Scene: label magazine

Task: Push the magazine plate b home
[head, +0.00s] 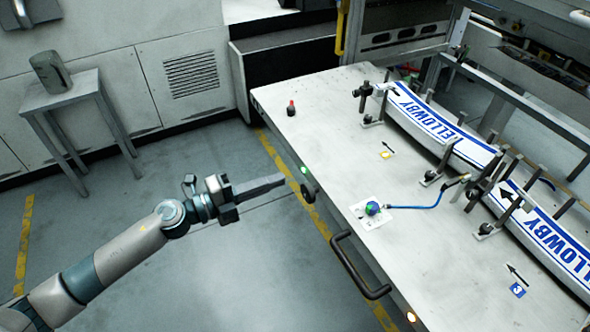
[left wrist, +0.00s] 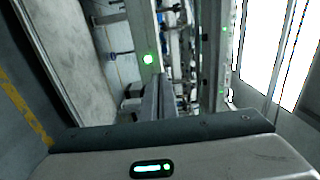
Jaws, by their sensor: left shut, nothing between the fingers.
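My left gripper (head: 280,181) reaches in from the left in the head view. Its fingers are shut and empty, pointing right, just short of the table's front edge by a green light (head: 304,170). In the left wrist view the fingers (left wrist: 158,92) lie together, with a green light (left wrist: 148,59) beyond. The label magazine holds two visible stacks of blue and white labels, a far one (head: 428,122) and a near one (head: 556,245), between upright posts. Dark brackets (head: 478,190) stand between the stacks. I cannot tell which part is plate b. My right gripper is not in view.
The white table (head: 330,130) carries a red-topped black knob (head: 291,108), a blue-green knob (head: 372,208) with a blue hose, and arrow cards. A dark handle (head: 358,268) juts from its front. A small side table (head: 75,98) stands left. The floor between is clear.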

